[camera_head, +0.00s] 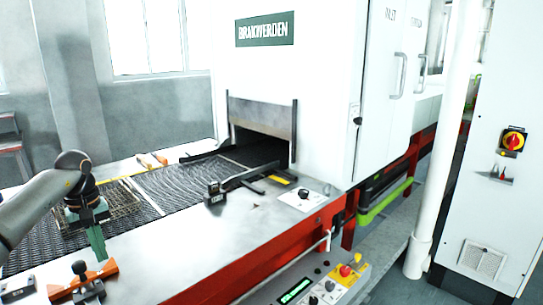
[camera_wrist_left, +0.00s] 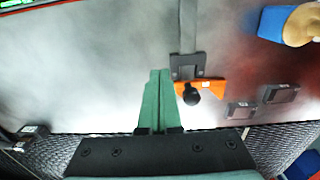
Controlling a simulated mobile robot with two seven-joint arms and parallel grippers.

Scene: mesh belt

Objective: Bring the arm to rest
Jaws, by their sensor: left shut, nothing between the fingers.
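My left arm comes in from the left in the head view. Its gripper (camera_head: 98,245) has green fingers that point down and are shut with nothing between them. They hang near the belt's front edge, just behind an orange bracket with a black knob (camera_head: 82,280). In the left wrist view the shut green fingers (camera_wrist_left: 160,75) lie side by side over the grey metal surface. The orange bracket (camera_wrist_left: 205,88) shows just right of them. I cannot tell the exact height of the fingertips. My right gripper does not show.
The dark mesh belt (camera_head: 175,190) runs into the oven's opening. A wire tray (camera_head: 125,208) lies on it, partly behind my gripper. The ledge (camera_head: 190,250) right of the gripper is clear up to the control panel (camera_head: 325,285).

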